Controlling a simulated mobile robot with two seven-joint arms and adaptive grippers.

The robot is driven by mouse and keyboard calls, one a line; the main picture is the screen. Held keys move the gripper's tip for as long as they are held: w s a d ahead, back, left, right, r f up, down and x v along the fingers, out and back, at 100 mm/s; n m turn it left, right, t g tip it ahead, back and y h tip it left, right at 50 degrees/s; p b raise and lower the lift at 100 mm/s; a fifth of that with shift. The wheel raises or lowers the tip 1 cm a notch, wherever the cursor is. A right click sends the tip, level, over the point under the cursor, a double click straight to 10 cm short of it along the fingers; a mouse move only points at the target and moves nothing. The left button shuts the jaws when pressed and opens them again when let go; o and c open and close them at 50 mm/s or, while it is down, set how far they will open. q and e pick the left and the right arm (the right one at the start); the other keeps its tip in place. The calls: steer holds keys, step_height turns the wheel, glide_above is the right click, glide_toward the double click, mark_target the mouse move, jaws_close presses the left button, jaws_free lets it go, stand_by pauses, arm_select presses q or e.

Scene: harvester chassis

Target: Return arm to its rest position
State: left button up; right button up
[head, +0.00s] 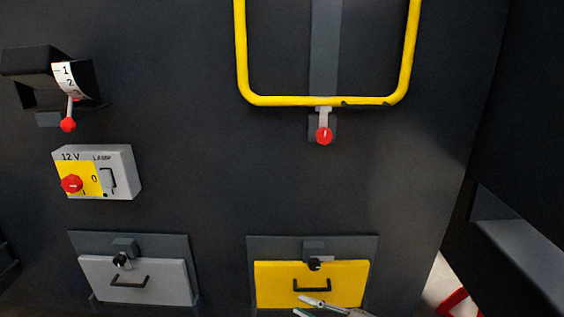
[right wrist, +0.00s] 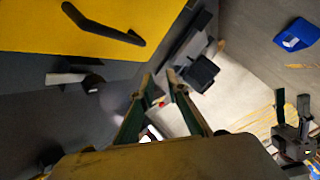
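My right gripper (head: 302,306) is at the bottom edge of the head view, in front of the lower part of the yellow door (head: 274,290). In the right wrist view its two fingers (right wrist: 160,80) are apart with nothing held between them. The yellow door (right wrist: 80,25) with its black handle (right wrist: 105,24) lies to the upper left there, apart from the fingertips. In the right wrist view, what looks like my left gripper (right wrist: 292,112) shows at the lower right, its two dark fingers apart and empty. It is not in the head view.
The dark panel (head: 205,120) carries a yellow tube frame (head: 320,101), a red-knobbed latch (head: 324,136), a numbered lever (head: 68,124), a 12 V switch box (head: 119,165) and a grey door (head: 165,285). A blue object (right wrist: 296,34) lies on the floor.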

arm_select(q)
steer(key=r+p, duration=0.2)
steer(key=p, duration=0.1)
steer(key=s+d+p, duration=0.1)
steer(key=shift+r+p, duration=0.3)
steer(key=shift+r, duration=0.1)
arm_select(e)
steer(key=s+d+f+m+h, duration=0.3)
steer(key=s+d+m+h, duration=0.1)
steer(key=s, duration=0.4)
steer(key=s+d+f+m+h, duration=0.3)
steer(key=s+d+m+h, duration=0.1)
steer(key=s+m, duration=0.3)
steer(key=s+d+f+m+t+h, duration=0.1)
steer(key=s+d+f+m+h, duration=0.2)
steer(key=s, duration=0.8)
steer(key=d+m+h, duration=0.1)
steer(key=d+m, duration=0.1)
steer(key=shift+d+f, duration=0.15)
steer(key=shift+d, duration=0.15)
arm_select(q)
steer(key=shift+r, duration=0.3)
arm_select(e)
steer(key=shift+s, duration=0.1)
arm_select(q)
steer(key=shift+f, duration=0.2)
steer(key=shift+r, duration=0.1)
